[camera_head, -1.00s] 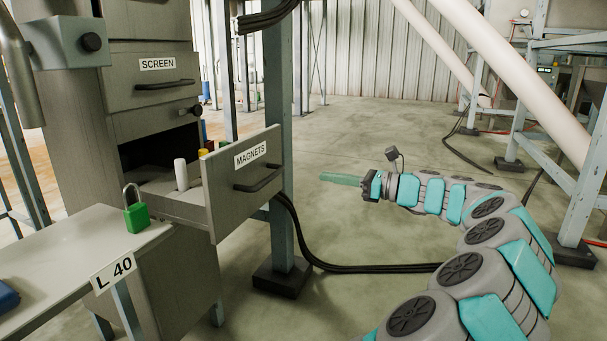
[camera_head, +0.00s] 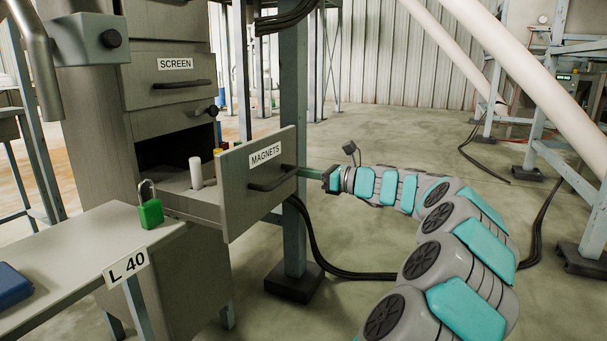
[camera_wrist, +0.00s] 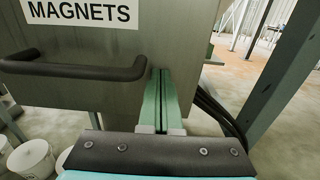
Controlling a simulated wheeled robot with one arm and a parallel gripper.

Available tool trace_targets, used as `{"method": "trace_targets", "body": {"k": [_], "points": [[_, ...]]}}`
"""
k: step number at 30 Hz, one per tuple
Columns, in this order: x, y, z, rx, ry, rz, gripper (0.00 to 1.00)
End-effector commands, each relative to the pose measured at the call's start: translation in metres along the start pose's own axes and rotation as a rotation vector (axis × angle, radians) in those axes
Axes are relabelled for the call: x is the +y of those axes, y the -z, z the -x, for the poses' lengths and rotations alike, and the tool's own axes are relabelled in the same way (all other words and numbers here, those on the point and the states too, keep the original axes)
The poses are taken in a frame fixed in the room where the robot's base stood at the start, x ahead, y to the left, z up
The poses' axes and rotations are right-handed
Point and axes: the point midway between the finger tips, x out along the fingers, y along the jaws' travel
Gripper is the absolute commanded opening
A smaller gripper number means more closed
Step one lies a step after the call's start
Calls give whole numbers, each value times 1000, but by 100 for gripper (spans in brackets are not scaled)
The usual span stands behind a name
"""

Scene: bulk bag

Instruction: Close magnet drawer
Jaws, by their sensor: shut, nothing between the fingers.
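The magnet drawer (camera_head: 244,200) stands pulled out of the grey cabinet, with a MAGNETS label and a dark bar handle (camera_head: 272,180) on its front. A pale cylinder (camera_head: 196,172) stands inside it. My gripper (camera_head: 303,172) is shut and empty, with its green fingers at the right edge of the drawer front. In the wrist view, the fingers (camera_wrist: 160,95) lie just right of the handle (camera_wrist: 75,70), close to the drawer front (camera_wrist: 180,40). I cannot tell whether they touch it.
The SCREEN drawer (camera_head: 175,78) above is shut. A green padlock (camera_head: 150,212) stands on the L 40 table (camera_head: 90,240) at the left. A blue-grey post (camera_head: 294,110) rises behind the drawer. Open floor (camera_head: 400,140) lies to the right.

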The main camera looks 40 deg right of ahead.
Motion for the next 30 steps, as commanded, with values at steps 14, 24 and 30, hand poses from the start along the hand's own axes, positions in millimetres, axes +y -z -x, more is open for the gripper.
{"method": "trace_targets", "body": {"k": [14,24,30], "points": [[1,-3,-11,0,-4,-1,0],[3,-6,-63,0,-7,-3,0],[2,-6,-100,0,-5,-1,0]]}}
